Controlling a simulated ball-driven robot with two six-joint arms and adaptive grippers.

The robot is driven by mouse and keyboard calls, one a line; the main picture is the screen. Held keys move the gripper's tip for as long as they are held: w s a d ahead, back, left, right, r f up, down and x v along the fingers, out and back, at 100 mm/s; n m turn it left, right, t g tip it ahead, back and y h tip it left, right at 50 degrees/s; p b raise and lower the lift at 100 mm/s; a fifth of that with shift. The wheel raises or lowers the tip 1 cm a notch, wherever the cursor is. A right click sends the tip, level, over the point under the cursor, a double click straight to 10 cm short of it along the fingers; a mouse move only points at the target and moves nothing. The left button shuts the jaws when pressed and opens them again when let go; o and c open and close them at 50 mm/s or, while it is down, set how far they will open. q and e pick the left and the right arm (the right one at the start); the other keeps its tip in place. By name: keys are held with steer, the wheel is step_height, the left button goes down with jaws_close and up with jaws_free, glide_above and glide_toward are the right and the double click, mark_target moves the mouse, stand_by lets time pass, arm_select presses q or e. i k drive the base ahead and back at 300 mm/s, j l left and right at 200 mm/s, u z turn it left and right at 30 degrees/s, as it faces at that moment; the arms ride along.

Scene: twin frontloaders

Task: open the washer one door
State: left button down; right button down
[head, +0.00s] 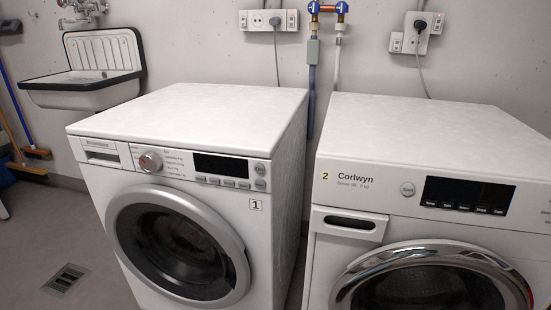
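Washer one (190,105) is the white machine at centre left, with a "1" label (256,205) on its front. Its round door (228,245), a grey ring around dark glass, looks closed. The door's lower edge is near the bottom of the head view. A knob (150,162) and a dark display sit on the panel above the door. Neither of my grippers shows in the head view.
A second white machine (430,130), labelled 2, stands to the right with a narrow gap between. Its chrome-ringed door (430,252) looks closed. A sink (100,65) hangs at back left. Brooms lean at far left. Floor with a drain (64,279) is clear at lower left.

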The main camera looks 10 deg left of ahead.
mark_target(176, 245)
steer(key=j+z, duration=0.1)
steer(key=j, duration=1.25)
